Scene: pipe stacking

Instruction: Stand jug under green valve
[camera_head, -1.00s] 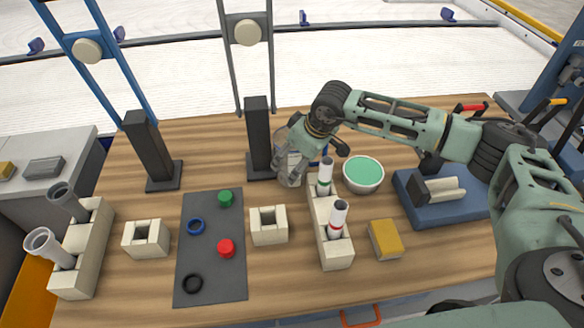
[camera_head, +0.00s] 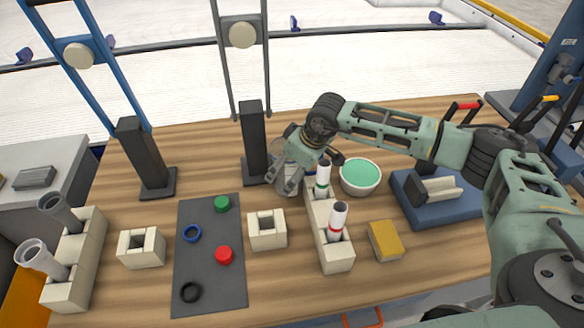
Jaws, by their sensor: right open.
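A clear jug (camera_head: 289,184) stands on the wooden table just in front of the dark grey post, partly hidden by my right gripper. My right gripper (camera_head: 304,168) is open, low over the table at the jug's upper part. I cannot tell whether its fingers touch the jug. I cannot make out a green valve; my right arm covers part of the back right. A red handle (camera_head: 467,105) shows behind the arm. My left gripper is not in view.
Two tall posts, blue-framed (camera_head: 146,160) and grey-framed (camera_head: 254,140), stand at the back. A pipe-holding block (camera_head: 335,256) and green-filled bowl (camera_head: 360,177) are close to the jug. A grey mat (camera_head: 209,274) carries colored rings and caps. A yellow sponge (camera_head: 385,241) lies front right.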

